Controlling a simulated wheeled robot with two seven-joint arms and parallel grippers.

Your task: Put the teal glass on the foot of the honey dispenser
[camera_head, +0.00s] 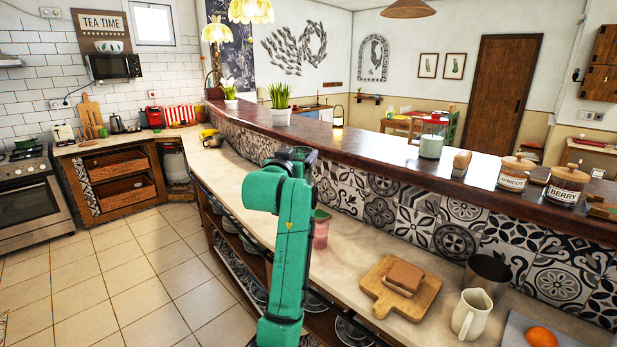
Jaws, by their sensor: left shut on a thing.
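My left arm comes up from the bottom and bends in front of the counter. Its wrist and gripper are mostly hidden behind the green arm links, so the fingers cannot be made out. A small teal piece (321,214), which looks like the teal glass in my left gripper, shows just right of the arm. A pinkish glass (320,238) shows directly below it; whether they touch cannot be told. A jar with a red top and pale body (431,143), possibly the honey dispenser, stands on the raised dark bar. My right gripper is out of view.
Labelled jars (516,172) stand on the raised bar (385,148). The counter left of the board has free room.

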